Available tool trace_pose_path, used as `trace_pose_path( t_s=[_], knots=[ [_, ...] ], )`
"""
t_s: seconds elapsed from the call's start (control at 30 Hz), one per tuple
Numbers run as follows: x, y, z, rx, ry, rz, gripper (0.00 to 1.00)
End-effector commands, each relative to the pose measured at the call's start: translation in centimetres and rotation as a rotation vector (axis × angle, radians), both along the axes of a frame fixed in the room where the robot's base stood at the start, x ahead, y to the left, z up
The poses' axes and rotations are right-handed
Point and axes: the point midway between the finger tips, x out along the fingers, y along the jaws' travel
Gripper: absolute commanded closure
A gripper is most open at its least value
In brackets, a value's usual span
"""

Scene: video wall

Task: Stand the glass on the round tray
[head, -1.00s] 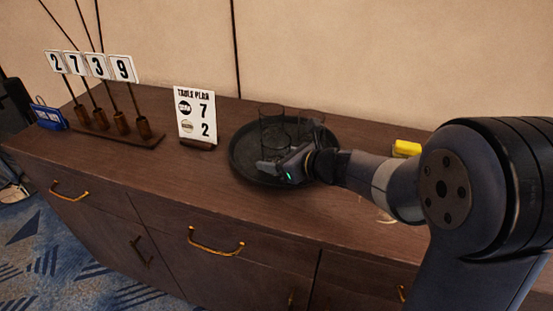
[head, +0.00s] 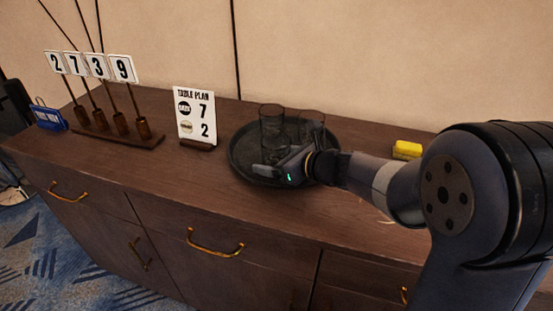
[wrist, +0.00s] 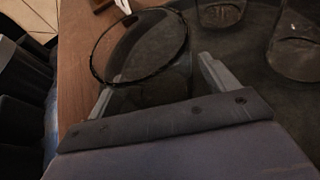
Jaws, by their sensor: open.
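A clear glass (wrist: 140,72) stands between the fingers of my gripper (wrist: 158,88) in the wrist view, its round rim facing the camera. My gripper is open, with one finger on each side of the glass. In the head view my gripper (head: 268,174) is low over the front of the round dark tray (head: 240,163); the glass between its fingers is hard to make out there. The tray also shows in the wrist view (wrist: 245,65). I cannot tell whether the glass rests wholly inside the tray rim.
Two more clear glasses, one left (head: 271,128) and one right (head: 311,124), stand at the tray's back. A table plan sign (head: 195,117), a number stand (head: 110,125) and a yellow block (head: 407,150) are on the wooden cabinet (head: 190,170). Its front left top is clear.

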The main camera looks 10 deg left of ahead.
Motion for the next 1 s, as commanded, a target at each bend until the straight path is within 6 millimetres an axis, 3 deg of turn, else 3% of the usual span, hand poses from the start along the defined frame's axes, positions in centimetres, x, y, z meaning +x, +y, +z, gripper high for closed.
trace_pose_path(
  t_s=[0.03,0.23,0.63,0.8,1.0],
  knots=[
    [-0.4,-0.2,-1.5,-0.017,0.023,0.002,0.19],
    [-0.4,-0.2,0.2,-0.017,0.023,0.002,0.19],
    [-4.5,-7.7,4.0,-0.009,0.015,-0.005,0.19],
    [-5.5,-9.2,4.8,-0.008,0.015,-0.002,0.19],
    [-5.9,-9.7,5.0,-0.007,0.016,0.001,0.19]
  ],
)
